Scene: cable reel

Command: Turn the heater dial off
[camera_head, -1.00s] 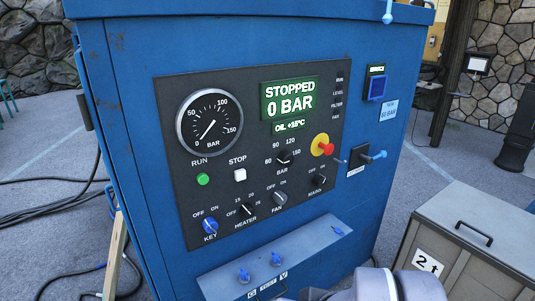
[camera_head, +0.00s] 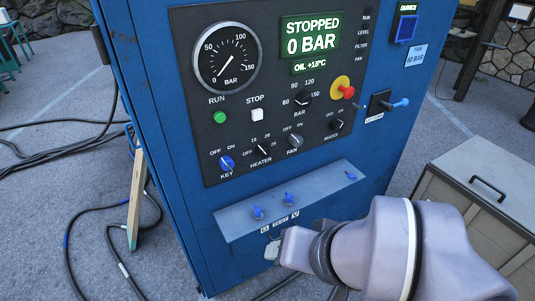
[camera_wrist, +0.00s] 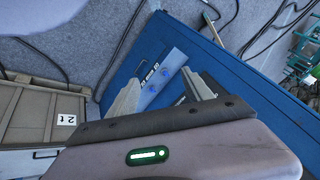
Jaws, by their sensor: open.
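The heater dial (camera_head: 264,149) is a small dark knob in the lower row of the black control panel (camera_head: 195,100). It sits between the blue key switch (camera_head: 227,163) and the fan knob (camera_head: 295,141). In the head view my arm is below and right of the dial, near the grey ledge, and the fingertips are not clearly visible. I cannot make out the dial in the wrist view.
A grey ledge (camera_head: 325,187) with blue valve knobs juts out below the panel. The display (camera_head: 311,36) reads STOPPED, 0 BAR. A red stop button (camera_head: 348,91) and a blue-handled switch (camera_head: 392,103) stick out at right. A crate (camera_head: 470,200) stands at right; cables (camera_head: 70,205) lie at left.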

